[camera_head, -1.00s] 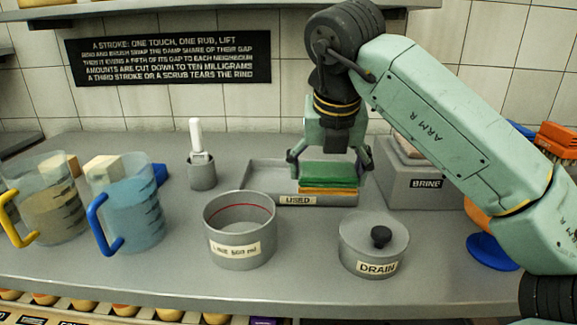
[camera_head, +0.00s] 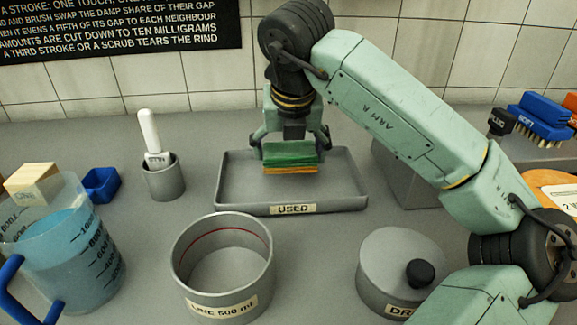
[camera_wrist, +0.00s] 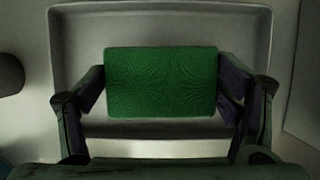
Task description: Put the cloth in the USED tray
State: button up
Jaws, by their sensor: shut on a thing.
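The cloth (camera_head: 290,154) is a folded green piece with a yellow-orange underside. My gripper (camera_head: 290,148) is shut on it from both sides. The cloth is over the USED tray (camera_head: 340,193), a shallow grey tray with a label on its front rim. In the wrist view the green cloth (camera_wrist: 161,82) sits between the two fingers, with the tray's rim (camera_wrist: 160,8) around it. I cannot tell whether the cloth's underside touches the tray floor.
A round LINE 500 ml pot (camera_head: 222,268) and a lidded DRAIN pot (camera_head: 400,268) stand in front of the tray. A brush holder (camera_head: 163,178) and a jug of blue liquid (camera_head: 72,250) are at left. A grey box (camera_head: 400,180) stands close right.

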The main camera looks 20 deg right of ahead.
aim_at(289, 166)
jog(key=shift+f, duration=2.15)
jog(key=shift+f, duration=0.2)
jog(key=o, duration=1)
jog(key=shift+o, duration=0.2)
jog(key=shift+r, duration=0.1)
jog(key=shift+r+p, duration=0.3)
jog(key=shift+p, duration=0.15)
jog(key=b+v, duration=0.1)
jog(key=v, duration=1)
jog(key=shift+r+b, duration=0.3)
jog(key=shift+s+a, duration=0.1)
jog(key=shift+s, duration=0.05)
